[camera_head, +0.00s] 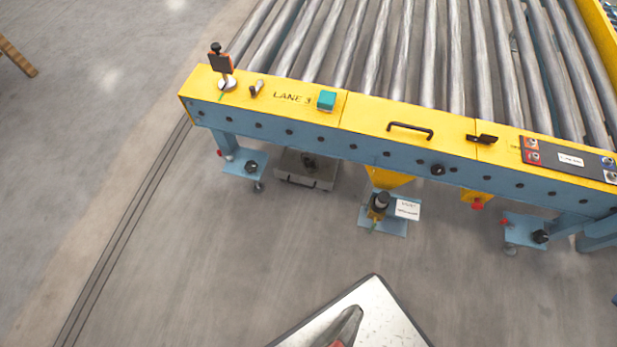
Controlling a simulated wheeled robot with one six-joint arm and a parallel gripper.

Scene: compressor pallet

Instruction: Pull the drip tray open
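A flat grey tray (293,168), which looks like the drip tray, sits low beneath the left part of the roller conveyor. A dark, thin handle shows along its front edge. A dark round thing stands on or above it. The conveyor's blue side beam hides its back part, so I cannot tell how far it is pulled out. A grey tapered piece with red at its lower end, which looks like my gripper (347,326), shows at the bottom edge. It is well short of the tray, down and to the right. Its fingers cannot be made out.
The roller conveyor (380,118) with yellow top and blue side crosses the view. A teal button (327,100), a black handle (410,129) and a control panel (568,159) sit on top. A foot (244,164) stands left of the tray. The floor in front is clear.

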